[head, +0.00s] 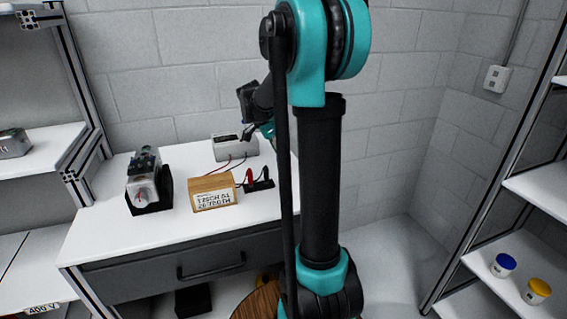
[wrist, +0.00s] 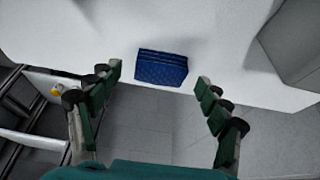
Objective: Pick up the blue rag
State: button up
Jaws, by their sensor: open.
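The blue rag (wrist: 161,68) shows in the wrist view as a folded, quilted-looking blue block on the white tabletop (wrist: 60,35), close to the table's edge. My gripper (wrist: 158,76) is open, with one finger to the left of the rag and one to the right. Nothing is between the fingers in their grasp, and the height gap to the rag is hard to judge. In the head view my gripper (head: 250,134) is partly hidden over the back of the table, and the rag does not show there.
A grey box (head: 234,147) with leads stands at the back of the table. A wooden-cased display (head: 214,192), a black block with red and black plugs (head: 258,182) and a motor-like device (head: 146,186) stand nearby. Shelves (head: 530,198) with blue and yellow-lidded jars are at right.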

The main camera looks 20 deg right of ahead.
jog(key=shift+d+f, duration=0.25)
jog(key=shift+f, duration=0.4)
jog(key=shift+c, duration=0.5)
jog(key=c, duration=0.9)
jog(key=shift+r, duration=0.1)
jog(key=shift+c, duration=0.2)
notch_tip(320, 180, up, 20)
